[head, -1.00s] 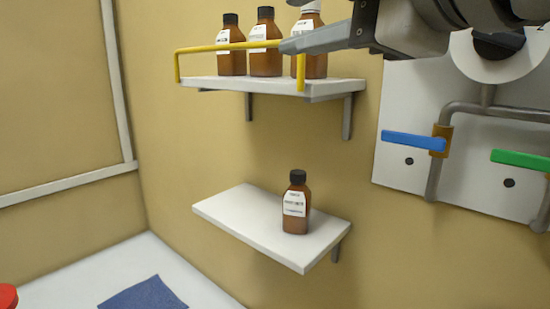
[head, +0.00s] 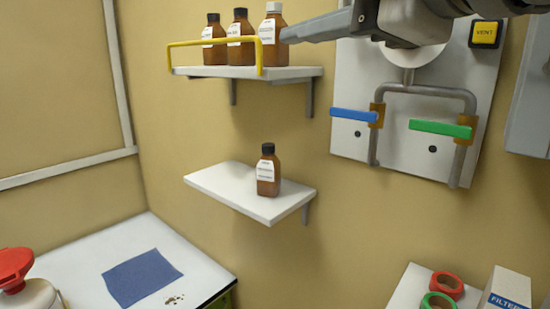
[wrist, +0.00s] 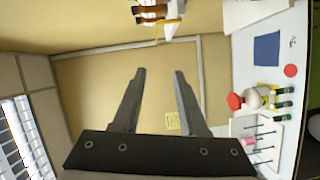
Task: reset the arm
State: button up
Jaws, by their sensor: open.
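My gripper (head: 292,33) reaches in from the top right of the head view, raised in the air. Its finger overlaps the right end of the upper shelf in the picture; I cannot tell the gap in depth. In the wrist view my gripper (wrist: 160,73) has its two fingers spread wide, with nothing between them.
An upper shelf (head: 290,73) with a yellow rail holds 3 brown bottles. A lower shelf (head: 222,190) holds one brown bottle (head: 268,172). At right is a valve panel (head: 400,75) with blue and green handles. A blue cloth (head: 140,277) lies on the bench.

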jog(key=d+f+m+g+h+b, duration=0.1)
jog(key=f+m, duration=0.6)
jog(key=f, duration=0.7)
jog(key=s+d+f+m+g+h+b, duration=0.1)
jog(key=d+f+m+g+h, duration=0.3)
jog(key=f, duration=0.9)
jog(key=d+f+m+g+h+b, duration=0.1)
jog(key=d+f+m+g, duration=0.3)
jog(key=f+m, duration=0.6)
notch_tip(320, 180, down, 5)
jog(key=shift+s+d+r+g+h, duration=0.2)
jog(key=shift+s+d+g+h, duration=0.15)
jog(key=shift+d+h, duration=0.7)
jog(key=shift+d, duration=0.15)
